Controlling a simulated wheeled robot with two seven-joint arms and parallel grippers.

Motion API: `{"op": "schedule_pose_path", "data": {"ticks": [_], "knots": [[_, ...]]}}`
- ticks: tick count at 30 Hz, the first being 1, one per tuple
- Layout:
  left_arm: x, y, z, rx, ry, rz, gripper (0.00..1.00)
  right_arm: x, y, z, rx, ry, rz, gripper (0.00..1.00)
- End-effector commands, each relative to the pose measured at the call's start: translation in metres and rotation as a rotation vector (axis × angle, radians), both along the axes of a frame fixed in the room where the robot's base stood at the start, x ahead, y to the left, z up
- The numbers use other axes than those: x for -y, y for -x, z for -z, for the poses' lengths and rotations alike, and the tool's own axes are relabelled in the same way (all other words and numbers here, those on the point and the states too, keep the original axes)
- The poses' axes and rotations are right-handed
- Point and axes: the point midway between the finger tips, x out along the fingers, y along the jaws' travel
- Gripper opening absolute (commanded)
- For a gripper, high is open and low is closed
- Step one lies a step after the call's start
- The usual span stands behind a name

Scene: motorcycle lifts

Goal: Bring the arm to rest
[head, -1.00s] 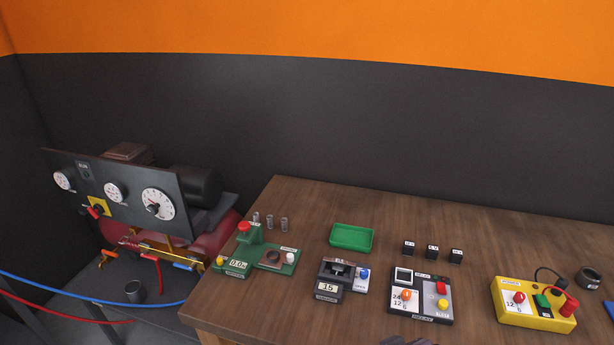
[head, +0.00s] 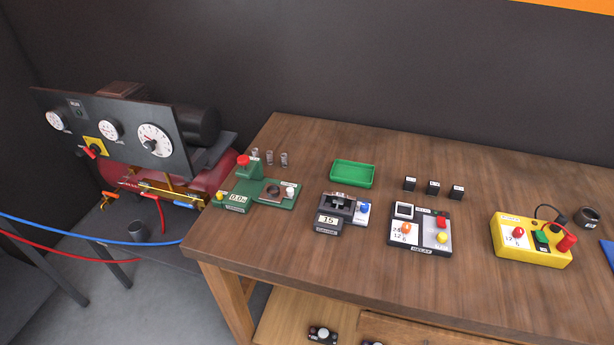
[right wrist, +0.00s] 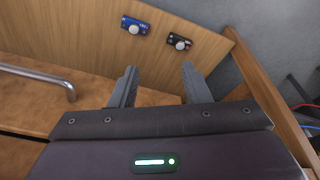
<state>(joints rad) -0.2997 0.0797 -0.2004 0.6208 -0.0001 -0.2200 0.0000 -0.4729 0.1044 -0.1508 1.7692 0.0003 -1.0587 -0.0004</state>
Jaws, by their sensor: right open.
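My right gripper (right wrist: 158,88) shows in the right wrist view, with its two grey fingers apart and nothing between them. Beyond the fingertips is a wooden shelf (right wrist: 85,30) below the bench top. My right gripper is outside the head view. My left gripper is in neither view.
The wooden bench (head: 300,235) holds a green tester (head: 265,195), a green tray (head: 353,174), a black relay device (head: 420,230) and a yellow box (head: 530,240). A metal drawer handle (right wrist: 38,76) is near my right gripper. A gauge panel (head: 110,130) stands at left.

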Motion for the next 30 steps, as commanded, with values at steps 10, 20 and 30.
{"op": "schedule_pose_path", "data": {"ticks": [10, 20, 30], "knots": [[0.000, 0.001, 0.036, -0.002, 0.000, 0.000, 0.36, 0.018, 0.114, 0.224, -0.093, 0.012, -0.017, 0.43], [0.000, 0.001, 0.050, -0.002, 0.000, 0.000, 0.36, 0.037, 0.213, 0.297, -0.133, 0.018, -0.029, 0.43], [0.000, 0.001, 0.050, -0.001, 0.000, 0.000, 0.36, 0.039, 0.221, 0.300, -0.136, 0.019, -0.030, 0.43]]}}
